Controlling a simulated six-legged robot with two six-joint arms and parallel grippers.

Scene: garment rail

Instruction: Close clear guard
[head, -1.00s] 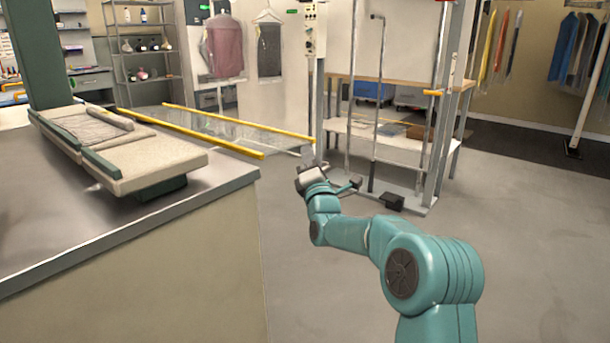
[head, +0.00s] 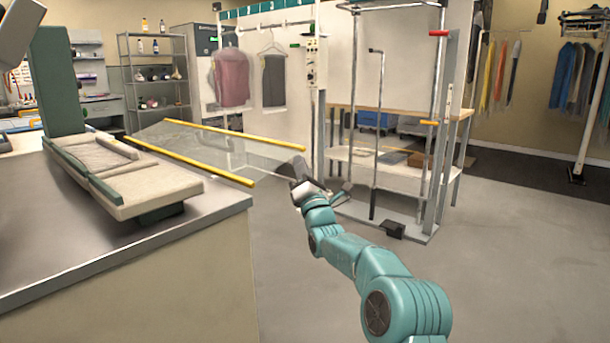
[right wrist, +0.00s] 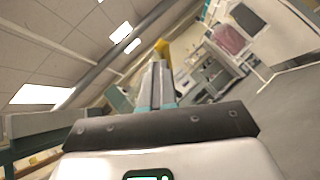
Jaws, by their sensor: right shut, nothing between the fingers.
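The clear guard (head: 215,146) is a see-through panel between two yellow bars, the near bar (head: 190,161) and the far bar (head: 235,135). It lies out flat or nearly so, beyond the padded press bed (head: 135,185). My right gripper (head: 297,168) is shut and empty at the guard's right end, just below the tip of the far bar. I cannot tell whether it touches the panel. In the right wrist view its fingers (right wrist: 158,82) are together, with something yellow (right wrist: 162,48) just past the tips.
A grey counter (head: 200,222) carries the press bed, with a green upright (head: 55,85) behind it. A metal frame with a control box (head: 313,62) stands to the right, a work table (head: 395,112) behind it. Open floor (head: 500,260) lies at right.

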